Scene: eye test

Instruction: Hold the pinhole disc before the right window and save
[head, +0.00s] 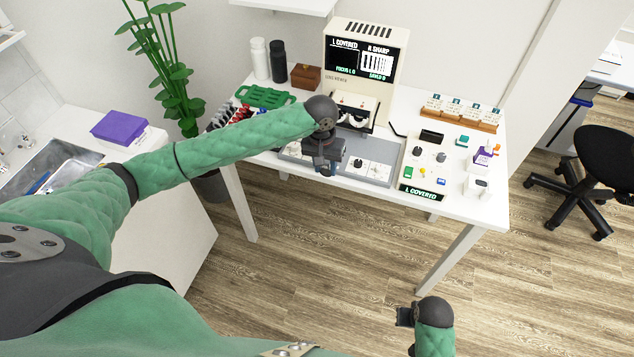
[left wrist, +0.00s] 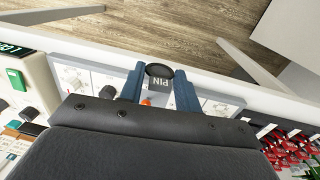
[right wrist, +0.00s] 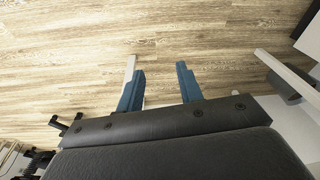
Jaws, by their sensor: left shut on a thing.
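The lens viewer (head: 364,66) stands at the back of the white table. Its screen (head: 364,60) reads "L COVERED" on the left and "R SHARP" above a striped patch on the right; the small lines below are hard to read. My left gripper (head: 325,168) is in front of the viewer, over the grey tray's left part. In the left wrist view its blue fingers (left wrist: 160,95) are shut on the dark pinhole disc (left wrist: 160,70), whose label reads "PIN". I cannot make out the disc in the head view. My right gripper (head: 404,316) is open and empty, low before the table (right wrist: 160,88).
A control panel (head: 415,180) with knobs, coloured buttons and an "L COVERED" display lies at the right. A wooden card rack (head: 461,115) stands behind it. A green tray (head: 264,97), a red-and-black rack and bottles are at the left. The floor in front is clear.

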